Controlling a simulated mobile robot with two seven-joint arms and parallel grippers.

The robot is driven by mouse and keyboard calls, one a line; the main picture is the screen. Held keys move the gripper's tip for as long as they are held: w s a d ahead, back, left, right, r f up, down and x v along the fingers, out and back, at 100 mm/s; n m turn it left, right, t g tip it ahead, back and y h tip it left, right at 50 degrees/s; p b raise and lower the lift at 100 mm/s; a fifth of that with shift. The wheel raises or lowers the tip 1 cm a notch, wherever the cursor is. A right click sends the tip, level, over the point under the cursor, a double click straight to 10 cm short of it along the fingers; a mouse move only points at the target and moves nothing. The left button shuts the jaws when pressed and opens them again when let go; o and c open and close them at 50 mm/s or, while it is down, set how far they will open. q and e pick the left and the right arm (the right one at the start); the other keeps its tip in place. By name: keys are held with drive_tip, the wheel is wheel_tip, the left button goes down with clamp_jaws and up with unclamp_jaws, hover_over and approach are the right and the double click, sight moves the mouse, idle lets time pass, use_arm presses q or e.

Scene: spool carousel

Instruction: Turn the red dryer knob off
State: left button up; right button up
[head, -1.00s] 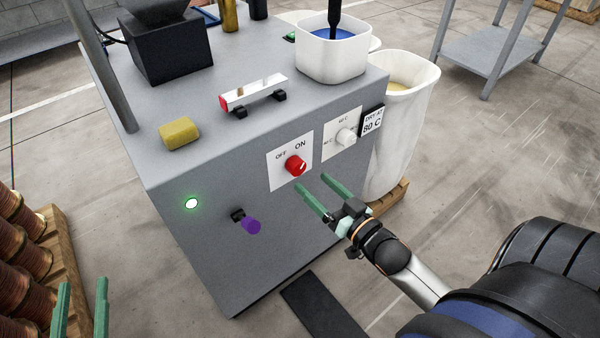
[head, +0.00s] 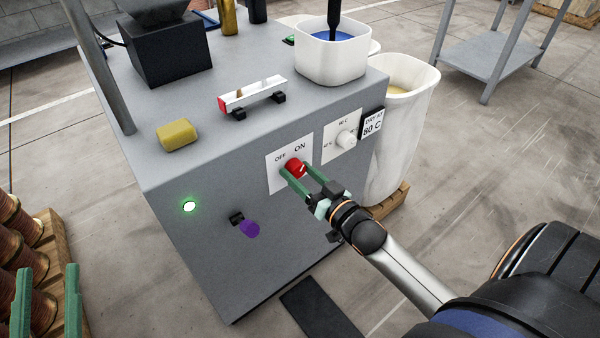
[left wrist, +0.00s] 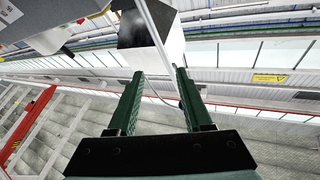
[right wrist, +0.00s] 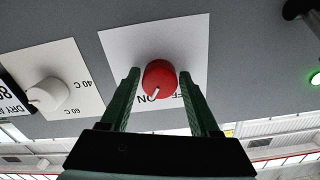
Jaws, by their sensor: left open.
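The red dryer knob (head: 295,167) sits on a white OFF/ON plate (head: 276,179) on the front of the grey dryer cabinet. Its white pointer mark is turned towards ON. My right gripper (head: 302,171) is open at the knob. In the right wrist view the red knob (right wrist: 159,79) lies between the two green fingertips, with a gap visible on each side. My left gripper (head: 47,268) is open and empty at the lower left, away from the cabinet. In the left wrist view its open fingers (left wrist: 156,76) hold nothing.
A white temperature knob (head: 346,138) is right of the red knob, beside a "DRY AT 80 C" sign (head: 373,123). A purple knob (head: 250,229) and a lit green lamp (head: 189,206) are lower left. Copper spools (head: 20,240) stand on a pallet at the left.

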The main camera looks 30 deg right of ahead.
clamp_jaws()
idle(0.3)
